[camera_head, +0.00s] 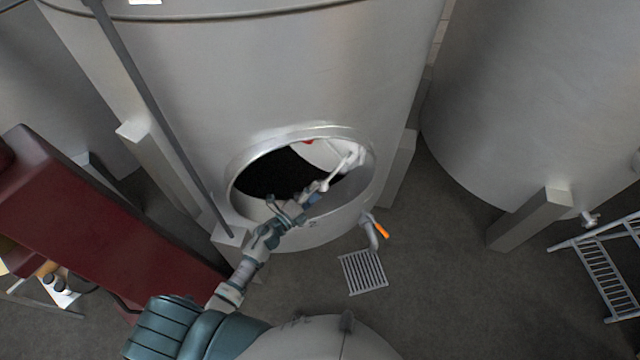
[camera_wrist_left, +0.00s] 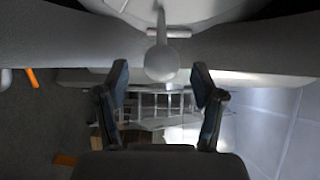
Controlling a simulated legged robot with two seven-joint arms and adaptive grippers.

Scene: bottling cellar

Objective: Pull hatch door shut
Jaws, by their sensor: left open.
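The large steel tank (camera_head: 270,75) has an oval hatch opening (camera_head: 270,175) with a dark inside. The pale hatch door (camera_head: 322,153) stands swung inward, on the right side of the opening. A light handle bar (camera_head: 342,172) reaches from the door toward my gripper. In the left wrist view its rounded knob end (camera_wrist_left: 161,64) shows between and just beyond the fingertips. My left gripper (camera_head: 312,199) is at the lower part of the opening; in the wrist view (camera_wrist_left: 160,84) its two fingers are apart. Contact with the knob cannot be told. My right gripper is not in view.
The hatch rim (camera_head: 237,168) surrounds my left arm's reach. A tap with an orange lever (camera_head: 381,230) juts out below right, above a floor grate (camera_head: 362,272). A dark red machine (camera_head: 95,215) stands left, a metal rack (camera_head: 606,270) right.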

